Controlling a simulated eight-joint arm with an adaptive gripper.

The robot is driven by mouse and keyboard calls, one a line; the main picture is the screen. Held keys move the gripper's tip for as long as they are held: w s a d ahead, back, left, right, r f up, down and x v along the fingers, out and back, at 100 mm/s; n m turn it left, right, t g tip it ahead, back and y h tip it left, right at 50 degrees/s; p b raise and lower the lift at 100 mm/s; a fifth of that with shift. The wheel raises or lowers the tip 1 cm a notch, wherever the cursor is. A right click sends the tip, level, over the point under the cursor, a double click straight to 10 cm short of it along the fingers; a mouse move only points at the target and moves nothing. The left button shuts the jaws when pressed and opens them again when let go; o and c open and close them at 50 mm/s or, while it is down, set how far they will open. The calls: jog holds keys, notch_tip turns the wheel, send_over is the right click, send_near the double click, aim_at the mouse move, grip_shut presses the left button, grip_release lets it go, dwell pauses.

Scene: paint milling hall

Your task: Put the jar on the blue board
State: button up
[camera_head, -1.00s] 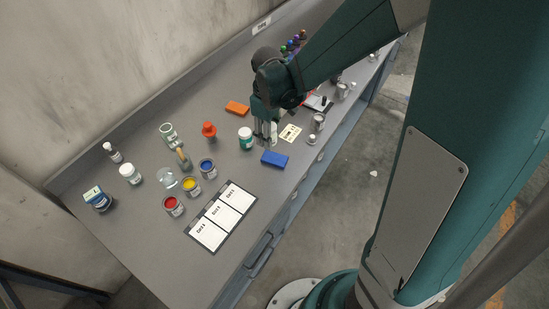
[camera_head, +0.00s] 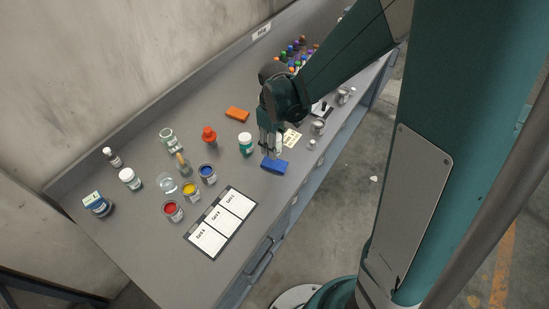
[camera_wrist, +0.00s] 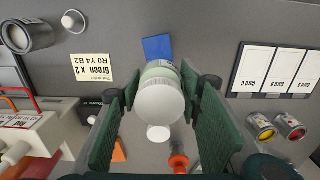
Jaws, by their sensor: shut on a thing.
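My gripper (camera_wrist: 160,105) is shut on a jar (camera_wrist: 158,98) with a white lid and a pale green body. In the head view the gripper (camera_head: 271,151) is over the bench, right at the far side of the blue board (camera_head: 274,167), and mostly hides the jar. The blue board is a small flat slab near the bench's front edge, with nothing seen on it. In the wrist view the board (camera_wrist: 158,46) shows just beyond the jar, partly covered by it. I cannot tell how high the jar is above the board.
A white-lidded jar with a green label (camera_head: 245,144) stands left of the gripper. A red-orange bottle (camera_head: 209,135), an orange block (camera_head: 237,114) and open paint cans (camera_head: 207,174) are further left. A card (camera_head: 291,138) and metal cans (camera_head: 317,127) are at right. A card panel (camera_head: 222,222) lies in front.

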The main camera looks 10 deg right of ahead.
aim_at(275, 163)
jog(key=shift+f, duration=1.55)
jog(key=shift+f, duration=2.1)
jog(key=shift+f+b, duration=0.15)
jog(key=shift+b, duration=0.25)
jog(key=o, duration=1)
jog(key=shift+c, duration=0.2)
jog(key=shift+r, duration=0.2)
jog(key=shift+r+p, duration=0.65)
jog(key=shift+r, duration=5.3)
